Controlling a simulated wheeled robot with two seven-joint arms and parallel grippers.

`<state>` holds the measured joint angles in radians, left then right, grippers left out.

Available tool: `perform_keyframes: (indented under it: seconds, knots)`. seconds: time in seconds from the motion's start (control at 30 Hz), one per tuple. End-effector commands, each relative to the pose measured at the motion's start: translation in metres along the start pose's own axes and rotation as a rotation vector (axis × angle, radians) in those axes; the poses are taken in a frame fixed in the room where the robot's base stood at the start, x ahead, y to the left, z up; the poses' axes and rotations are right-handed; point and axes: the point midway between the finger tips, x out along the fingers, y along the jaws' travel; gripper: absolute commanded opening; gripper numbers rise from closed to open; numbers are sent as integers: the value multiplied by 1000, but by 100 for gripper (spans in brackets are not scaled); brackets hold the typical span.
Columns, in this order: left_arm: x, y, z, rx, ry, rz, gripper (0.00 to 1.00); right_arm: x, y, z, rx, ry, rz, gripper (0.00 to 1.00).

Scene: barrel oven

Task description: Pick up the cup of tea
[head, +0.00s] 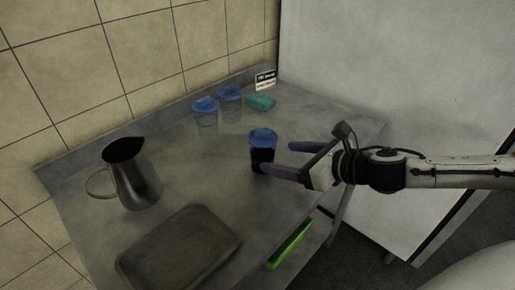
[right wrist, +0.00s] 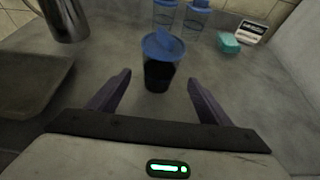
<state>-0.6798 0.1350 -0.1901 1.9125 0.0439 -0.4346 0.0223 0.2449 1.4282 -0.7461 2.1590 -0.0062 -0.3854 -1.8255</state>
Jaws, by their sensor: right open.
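The cup of tea (head: 262,153) is a clear cup with dark liquid and a blue lid, standing upright on the metal table. It also shows in the right wrist view (right wrist: 159,75), just beyond the fingertips and roughly centred between them. My right gripper (head: 277,159) is open and comes in from the right at the cup; in the right wrist view its two fingers (right wrist: 160,82) are spread with nothing held. In the head view the near fingertip overlaps the cup's lower right edge; I cannot tell if it touches. My left gripper is not in view.
Two empty blue-lidded cups (head: 206,113) stand at the back, with a teal item (head: 261,102) and a small sign (head: 265,81) beside them. A metal pitcher (head: 131,178) and a dark tray (head: 180,252) are at left. A pale panel (head: 400,75) rises at right.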

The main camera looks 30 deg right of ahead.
Motion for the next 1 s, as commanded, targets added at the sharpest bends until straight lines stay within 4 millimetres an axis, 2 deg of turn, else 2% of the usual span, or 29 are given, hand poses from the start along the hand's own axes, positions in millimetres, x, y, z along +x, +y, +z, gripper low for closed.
perform_keyframes:
  seconds: [0.03,0.2,0.37,0.47,0.7,0.83,1.0]
  knots:
    - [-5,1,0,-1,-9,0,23,6,2,5,5,-4,3,73]
    - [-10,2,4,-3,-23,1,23,27,1,3,3,-2,3,73]
    - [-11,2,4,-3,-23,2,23,37,2,1,1,0,4,73]
    - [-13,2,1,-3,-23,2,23,46,1,2,4,-1,4,73]
    - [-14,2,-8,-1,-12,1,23,80,0,3,3,-2,4,73]
    - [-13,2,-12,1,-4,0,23,88,0,1,1,1,4,73]
    - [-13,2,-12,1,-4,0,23,88,0,0,0,2,4,73]
